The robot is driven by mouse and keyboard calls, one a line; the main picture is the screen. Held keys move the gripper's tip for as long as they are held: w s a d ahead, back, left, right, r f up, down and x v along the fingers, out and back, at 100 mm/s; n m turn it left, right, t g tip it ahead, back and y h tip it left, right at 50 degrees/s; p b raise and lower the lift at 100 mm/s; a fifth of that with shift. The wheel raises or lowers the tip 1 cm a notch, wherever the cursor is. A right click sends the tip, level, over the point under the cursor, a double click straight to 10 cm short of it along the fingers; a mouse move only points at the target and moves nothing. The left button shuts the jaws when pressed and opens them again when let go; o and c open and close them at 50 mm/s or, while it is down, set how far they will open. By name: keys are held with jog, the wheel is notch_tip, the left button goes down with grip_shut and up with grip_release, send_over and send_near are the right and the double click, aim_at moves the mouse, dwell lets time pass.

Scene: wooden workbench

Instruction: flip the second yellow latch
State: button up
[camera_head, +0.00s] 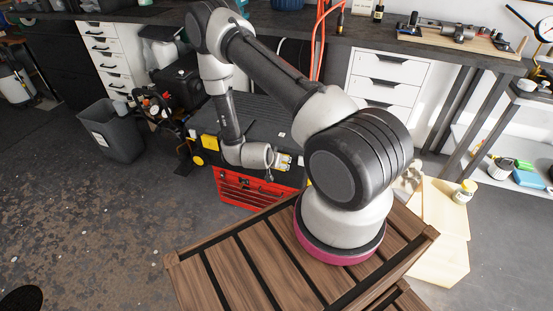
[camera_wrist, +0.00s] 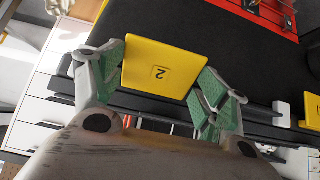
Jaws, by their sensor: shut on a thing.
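The second yellow latch (camera_wrist: 161,72) is a flat yellow plate marked with a "2". In the wrist view it sits tilted between the green-padded fingers of my gripper (camera_wrist: 165,80), which are shut on its two sides. In the head view my gripper (camera_head: 283,161) is at the right side of a black-topped case (camera_head: 265,118), above a red drawer chest (camera_head: 250,189). The latch is too small there to make out clearly. Another yellow piece (camera_wrist: 312,109) shows at the right edge of the wrist view.
My arm stands on a slatted wooden top (camera_head: 240,268) and hides part of the case. A grey bin (camera_head: 112,130) stands on the floor at left. A dark workbench (camera_head: 300,32) with white drawers (camera_head: 388,78) runs behind. The floor at left is mostly clear.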

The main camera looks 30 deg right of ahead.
notch_tip(320, 180, down, 3)
jog(key=t+h, duration=0.1)
jog(key=h, duration=0.1)
jog(key=t+h, duration=0.2)
jog(key=shift+r+t+h, duration=0.2)
jog(key=shift+t+h, duration=0.1)
jog(key=shift+w+d+f+t+h, duration=0.2)
jog(key=shift+f+t+h, duration=0.1)
jog(key=shift+t+h, duration=0.4)
jog(key=shift+w+d+f+t+h, duration=0.15)
jog(key=shift+f+t+h, duration=0.2)
jog(key=shift+t+h, duration=0.35)
jog(key=shift+w+d+f+t+h, duration=0.1)
jog(key=shift+d+f+t+h, duration=0.15)
jog(key=shift+t+h, duration=0.45)
jog(key=shift+h, duration=0.3)
jog(key=o, duration=1)
